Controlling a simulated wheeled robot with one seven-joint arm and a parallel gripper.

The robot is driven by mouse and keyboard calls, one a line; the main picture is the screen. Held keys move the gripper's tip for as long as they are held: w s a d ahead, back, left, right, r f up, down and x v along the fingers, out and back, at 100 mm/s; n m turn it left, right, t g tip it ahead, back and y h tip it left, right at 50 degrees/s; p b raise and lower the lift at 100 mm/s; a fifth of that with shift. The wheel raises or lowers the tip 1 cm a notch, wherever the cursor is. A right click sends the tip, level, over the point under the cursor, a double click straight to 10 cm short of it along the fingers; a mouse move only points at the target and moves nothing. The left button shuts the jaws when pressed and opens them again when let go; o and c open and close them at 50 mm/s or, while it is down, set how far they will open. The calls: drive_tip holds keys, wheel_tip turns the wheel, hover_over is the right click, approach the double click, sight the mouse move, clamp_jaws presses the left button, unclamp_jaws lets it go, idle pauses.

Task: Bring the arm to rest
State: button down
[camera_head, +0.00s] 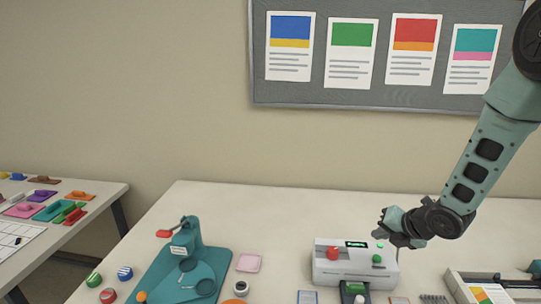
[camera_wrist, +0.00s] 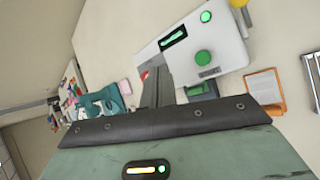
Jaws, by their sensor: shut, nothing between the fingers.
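My arm reaches in from the upper right of the head view. My gripper (camera_head: 388,235) hangs in the air just above the right part of the white laminator (camera_head: 326,268). Its fingers are shut with nothing between them. The laminator has a red knob, a green button and a lit green display. In the wrist view the laminator (camera_wrist: 228,58) lies beyond my gripper, and the fingers (camera_wrist: 155,85) cover part of its front.
A teal press (camera_head: 185,265) with a red-tipped lever stands left on the table (camera_head: 290,205). Small round badges (camera_head: 108,296), a pink square (camera_head: 249,263) and a tray (camera_head: 470,280) lie around. A side table (camera_head: 110,195) holds colored pieces. A pinboard (camera_head: 380,95) hangs behind.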

drive_tip(key=s+a+r+m+g+h, duration=0.15)
drive_tip(key=s+a+r+m, duration=0.25)
drive_tip(key=s+a+m, duration=0.4)
drive_tip(key=s+a+r+m+g, duration=0.2)
drive_tip(key=s+a+m, duration=0.1)
drive_tip(key=s, duration=0.5)
drive_tip(key=s+a+r+m+g+h+b, duration=0.1)
drive_tip(key=s+a+r+m+g, duration=0.1)
drive_tip(key=s+a+m, duration=0.2)
drive_tip(key=s+a+r+m+g+b, duration=0.1)
drive_tip(key=s+a+r+m+g, duration=0.1)
drive_tip(key=s+a+m, duration=0.2)
drive_tip(key=s+m, duration=0.3)
drive_tip(key=s, duration=0.5)
drive_tip(key=shift+a, duration=0.15)
drive_tip(key=shift+g, duration=0.25)
idle(2.8)
